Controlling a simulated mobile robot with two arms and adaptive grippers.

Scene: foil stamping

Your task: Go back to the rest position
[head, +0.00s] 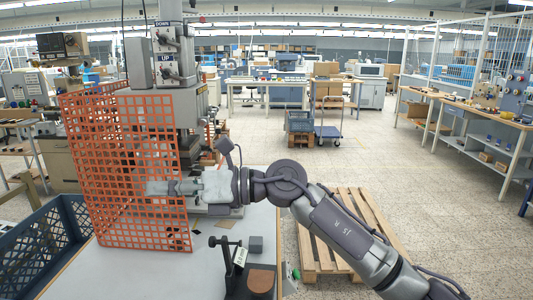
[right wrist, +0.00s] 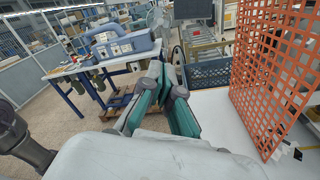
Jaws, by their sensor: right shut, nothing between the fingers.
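My right arm reaches in from the lower right in the head view. Its gripper (head: 152,188) points left, in front of the orange mesh guard (head: 112,165) and over the white table. In the right wrist view the gripper's fingers (right wrist: 165,82), with green pads, are closed together and hold nothing. The mesh guard (right wrist: 275,70) stands to the right of the fingers there, with a gap between. My left gripper is in neither view.
The stamping press (head: 175,55) stands behind the guard. A blue crate (head: 45,245) is at left, a wooden pallet (head: 335,260) at right. The floor beyond is mostly clear.

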